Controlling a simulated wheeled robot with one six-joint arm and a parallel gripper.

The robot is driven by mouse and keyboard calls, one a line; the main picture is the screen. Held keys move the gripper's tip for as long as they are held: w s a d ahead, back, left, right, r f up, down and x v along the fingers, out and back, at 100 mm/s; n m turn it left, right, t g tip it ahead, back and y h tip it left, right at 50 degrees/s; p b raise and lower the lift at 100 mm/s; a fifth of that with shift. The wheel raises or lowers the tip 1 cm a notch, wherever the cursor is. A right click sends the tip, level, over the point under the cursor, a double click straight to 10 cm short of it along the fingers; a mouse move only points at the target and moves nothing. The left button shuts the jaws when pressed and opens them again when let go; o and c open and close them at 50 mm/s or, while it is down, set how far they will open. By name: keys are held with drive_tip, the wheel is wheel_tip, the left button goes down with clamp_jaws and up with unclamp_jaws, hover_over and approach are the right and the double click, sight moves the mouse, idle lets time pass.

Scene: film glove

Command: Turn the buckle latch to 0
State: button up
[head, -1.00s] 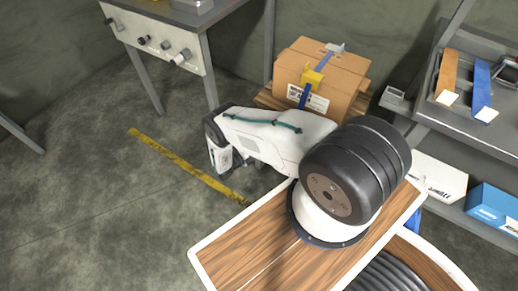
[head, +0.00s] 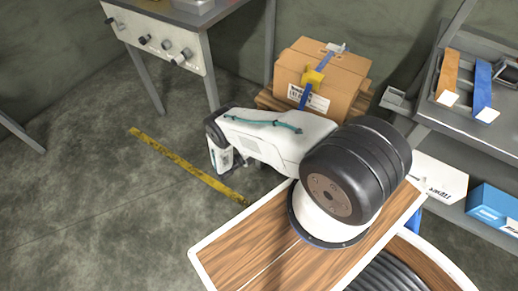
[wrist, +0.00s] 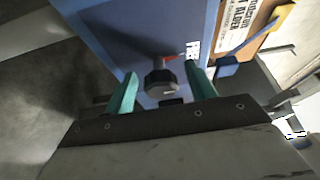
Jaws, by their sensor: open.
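In the head view a cardboard box (head: 318,72) carries a blue strap (head: 305,95) with a yellow buckle piece (head: 313,77) on its upper edge. In the wrist view a similar yellow piece (wrist: 284,14) and blue strap (wrist: 258,38) show at the upper right, beyond my fingers. My gripper (wrist: 160,74) is open, with its two green fingers apart. A dark knob (wrist: 161,82) on a blue panel (wrist: 135,32) appears between the fingers; I see no clear contact. Any latch number is too small to read. In the head view my fingers are not clearly visible.
A grey workbench with knobs (head: 165,45) stands at the upper left. Shelves (head: 465,118) with orange and blue pieces and boxes stand at the right. A yellow floor strip (head: 185,165) crosses the open concrete floor at the left.

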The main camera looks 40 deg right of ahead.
drive_tip(key=a, duration=0.8)
drive_tip(key=shift+w, duration=0.2)
